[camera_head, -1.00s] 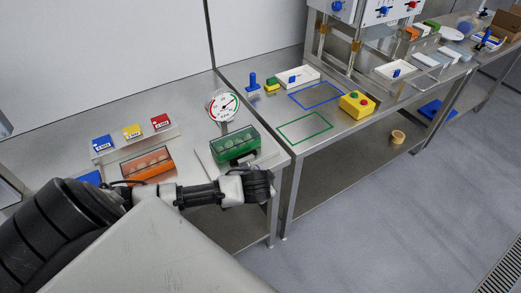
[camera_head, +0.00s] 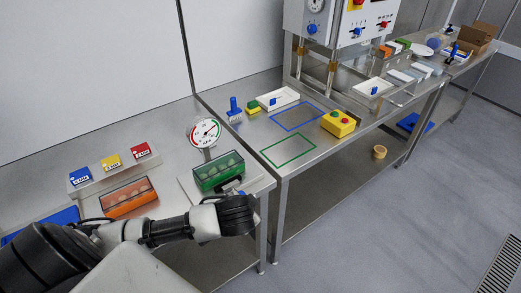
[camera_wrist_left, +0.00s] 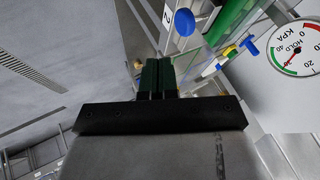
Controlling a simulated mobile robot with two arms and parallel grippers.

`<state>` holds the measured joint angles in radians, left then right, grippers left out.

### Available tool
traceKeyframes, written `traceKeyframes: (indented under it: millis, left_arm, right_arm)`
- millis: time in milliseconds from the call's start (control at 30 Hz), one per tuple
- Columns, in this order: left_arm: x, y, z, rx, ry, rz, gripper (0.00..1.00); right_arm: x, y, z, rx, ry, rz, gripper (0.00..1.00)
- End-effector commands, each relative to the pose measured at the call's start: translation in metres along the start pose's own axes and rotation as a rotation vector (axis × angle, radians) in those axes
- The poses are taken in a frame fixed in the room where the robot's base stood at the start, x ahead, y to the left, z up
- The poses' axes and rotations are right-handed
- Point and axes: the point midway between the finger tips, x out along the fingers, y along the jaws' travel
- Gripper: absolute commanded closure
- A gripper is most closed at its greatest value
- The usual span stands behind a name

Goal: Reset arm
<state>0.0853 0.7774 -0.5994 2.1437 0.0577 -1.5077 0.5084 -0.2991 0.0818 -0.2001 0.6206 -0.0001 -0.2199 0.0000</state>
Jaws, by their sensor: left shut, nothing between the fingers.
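My left arm (camera_head: 150,232) comes in from the left in the head view and reaches over the near edge of the steel table. Its wrist (camera_head: 238,214) is just in front of the green box (camera_head: 219,172); the fingers are hard to make out there. In the left wrist view my left gripper (camera_wrist_left: 157,68) is shut, with its two dark green fingers together and nothing between them. My right gripper is in neither view.
A dial gauge (camera_head: 204,132) stands behind the green box. An orange box (camera_head: 128,197) and blue, yellow and red blocks (camera_head: 111,162) sit at left. A yellow button box (camera_head: 338,123) is on the right table. Floor (camera_head: 400,220) at right is largely open.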

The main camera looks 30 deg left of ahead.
Motion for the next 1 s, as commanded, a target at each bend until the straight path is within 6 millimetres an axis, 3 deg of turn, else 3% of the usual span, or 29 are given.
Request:
traceKeyframes:
  millis: [167, 267, 367, 467, 600, 700, 833, 1000]
  left_arm:
    - [0.001, 0.0, 0.0, 0.0, 0.0, 0.0, 1.0]
    - [0.011, 0.004, 0.003, -0.003, -0.008, 0.009, 1.0]
    - [0.045, 0.015, 0.015, -0.013, -0.033, 0.034, 1.0]
    - [0.099, 0.034, 0.043, -0.027, -0.072, 0.077, 1.0]
    - [0.172, 0.074, 0.111, -0.044, -0.136, 0.149, 1.0]
    - [0.207, 0.106, 0.171, -0.053, -0.183, 0.198, 1.0]
    - [0.231, 0.155, 0.256, -0.063, -0.243, 0.261, 1.0]
    - [0.227, 0.222, 0.362, -0.073, -0.315, 0.339, 1.0]
  right_arm:
    - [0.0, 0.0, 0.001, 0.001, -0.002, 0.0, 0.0]
    - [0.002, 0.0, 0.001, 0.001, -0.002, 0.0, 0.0]
    - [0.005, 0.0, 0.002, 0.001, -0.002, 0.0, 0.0]
    - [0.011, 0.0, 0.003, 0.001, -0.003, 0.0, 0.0]
    - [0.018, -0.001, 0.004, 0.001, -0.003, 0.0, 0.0]
    - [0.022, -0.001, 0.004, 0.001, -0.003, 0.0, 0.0]
    - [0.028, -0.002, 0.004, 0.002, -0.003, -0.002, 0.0]
    - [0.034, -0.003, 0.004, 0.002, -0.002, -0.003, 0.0]
